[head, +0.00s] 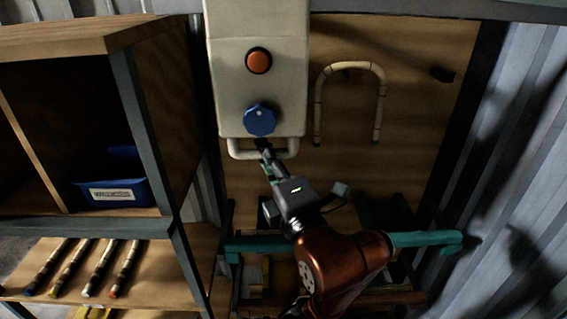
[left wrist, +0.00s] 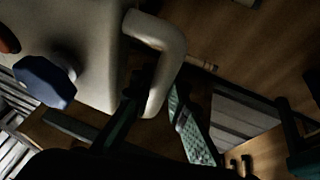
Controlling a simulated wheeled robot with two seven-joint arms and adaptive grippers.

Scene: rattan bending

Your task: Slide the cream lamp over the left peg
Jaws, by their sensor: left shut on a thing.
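The cream lamp (head: 235,100) is a tall pale box with an orange button (head: 258,60), a blue knob (head: 260,120) and a tubular handle (head: 292,146) along its bottom edge. It stands upright in front of the wooden board. My left gripper (head: 262,148) is shut on that handle from below. In the left wrist view the handle (left wrist: 172,50) curves down between the fingers of my left gripper (left wrist: 154,98), and the lamp's body (left wrist: 100,60) is at upper left. I cannot make out the left peg; the lamp's back is hidden. My right gripper is out of view.
A bent rattan hoop (head: 350,66) is on the wooden board (head: 420,100), right of the lamp. A teal bar (head: 425,239) crosses low in front. A shelf unit (head: 152,110) stands close on the left, with a blue bin (head: 112,180) and several rattan rods (head: 97,268). Corrugated wall (head: 535,120) bounds the right.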

